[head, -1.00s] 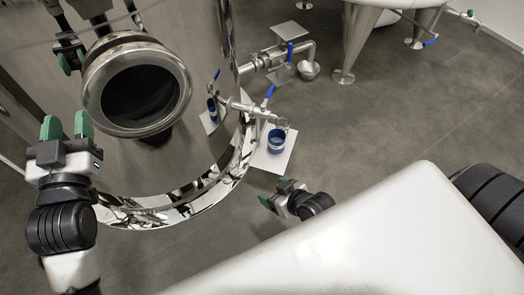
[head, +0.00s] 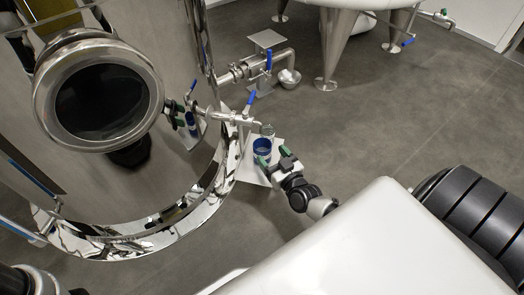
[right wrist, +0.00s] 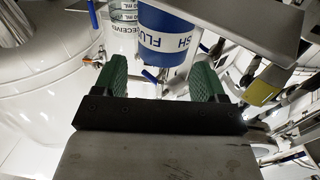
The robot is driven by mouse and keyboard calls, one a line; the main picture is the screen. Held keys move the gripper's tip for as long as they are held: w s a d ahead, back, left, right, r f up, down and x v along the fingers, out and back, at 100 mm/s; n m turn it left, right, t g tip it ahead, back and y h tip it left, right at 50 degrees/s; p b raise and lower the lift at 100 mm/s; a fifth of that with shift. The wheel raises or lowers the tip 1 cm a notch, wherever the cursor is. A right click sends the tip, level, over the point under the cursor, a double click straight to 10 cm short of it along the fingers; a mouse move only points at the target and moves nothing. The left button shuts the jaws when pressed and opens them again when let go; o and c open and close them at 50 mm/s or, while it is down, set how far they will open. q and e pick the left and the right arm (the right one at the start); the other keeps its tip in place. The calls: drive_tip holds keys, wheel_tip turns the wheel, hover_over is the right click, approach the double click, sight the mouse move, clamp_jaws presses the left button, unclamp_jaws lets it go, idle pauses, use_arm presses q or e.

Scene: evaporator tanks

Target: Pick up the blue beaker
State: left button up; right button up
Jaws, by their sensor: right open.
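The blue beaker (head: 262,148) stands on a light square plate (head: 249,172) under the tank's outlet pipe in the head view. In the right wrist view the blue beaker (right wrist: 166,32) appears inverted, with a white band lettered FLUSH. My right gripper (head: 273,157) is open beside the beaker in the head view. In the right wrist view its green fingertips (right wrist: 160,80) are spread, with the beaker ahead between their lines; contact cannot be told. My left gripper is outside the head view.
A clear glass beaker (head: 268,131) stands just behind the blue one; its label in the right wrist view (right wrist: 124,16) reads RECEIVER. A pipe with a blue-handled valve (head: 248,103) is close above. The large steel tank (head: 120,185) is at left. The grey floor at right is open.

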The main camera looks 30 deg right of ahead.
sight(267, 152)
drive_tip(key=shift+w+f+b, duration=0.15)
drive_tip(key=shift+w+b, duration=0.3)
drive_tip(key=shift+w, duration=0.1)
drive_tip(key=w+b, duration=0.3)
drive_tip(key=w, duration=0.1)
drive_tip(key=shift+f, duration=0.2)
drive_tip(key=shift+w, duration=0.25)
drive_tip(key=shift+r, duration=0.1)
drive_tip(key=shift+c, duration=0.5)
drive_tip(key=c, duration=0.7)
drive_tip(key=shift+r, duration=0.1)
